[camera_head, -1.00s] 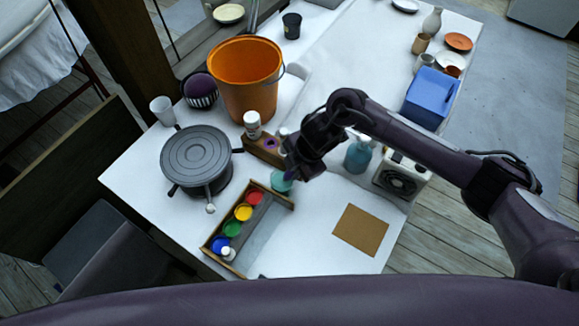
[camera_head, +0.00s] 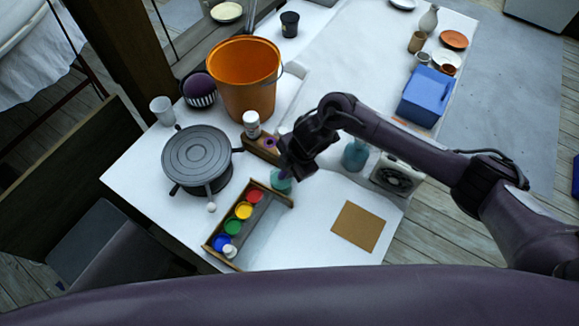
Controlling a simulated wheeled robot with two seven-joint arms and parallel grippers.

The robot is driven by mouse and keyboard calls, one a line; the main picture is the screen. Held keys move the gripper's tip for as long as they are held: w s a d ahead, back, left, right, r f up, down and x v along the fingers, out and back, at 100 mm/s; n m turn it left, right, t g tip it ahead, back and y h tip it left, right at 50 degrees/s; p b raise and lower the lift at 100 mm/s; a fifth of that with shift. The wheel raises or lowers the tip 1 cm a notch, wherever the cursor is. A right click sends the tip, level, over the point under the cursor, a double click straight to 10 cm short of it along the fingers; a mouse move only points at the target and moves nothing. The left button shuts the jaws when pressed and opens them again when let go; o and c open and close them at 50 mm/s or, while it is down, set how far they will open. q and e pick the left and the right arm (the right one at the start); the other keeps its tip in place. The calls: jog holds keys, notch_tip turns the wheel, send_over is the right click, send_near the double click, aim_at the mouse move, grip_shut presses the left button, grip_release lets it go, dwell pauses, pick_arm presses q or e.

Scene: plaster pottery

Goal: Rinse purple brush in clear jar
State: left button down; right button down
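My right arm comes in from the right, and its dark gripper (camera_head: 288,170) points down just above a small teal-tinted jar (camera_head: 281,184) at the back right corner of the paint tray. The gripper hides part of the jar's top. I cannot tell whether the fingers are open or shut, and no brush can be made out in them. A purple ring-shaped thing (camera_head: 269,143) sits on a wooden block (camera_head: 259,150) left of the gripper. A clear cup (camera_head: 162,111) stands at the table's left edge. My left gripper is not in view.
The paint tray (camera_head: 218,238) holds red, yellow, green and blue pots. A dark turntable (camera_head: 196,160), an orange bucket (camera_head: 245,80) and a white bottle (camera_head: 252,124) stand left of the gripper. A teal bottle (camera_head: 356,156) and a brown board (camera_head: 358,227) are right.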

jog(key=shift+d+r, duration=0.1)
jog(key=shift+r, duration=0.05)
notch_tip(320, 180, up, 6)
jog(key=p, duration=0.6)
jog(key=shift+r, duration=0.2)
dwell(0.7)
notch_tip(320, 180, up, 3)
jog(key=p, duration=0.3)
jog(key=shift+r+p, duration=0.1)
jog(key=shift+p, duration=0.2)
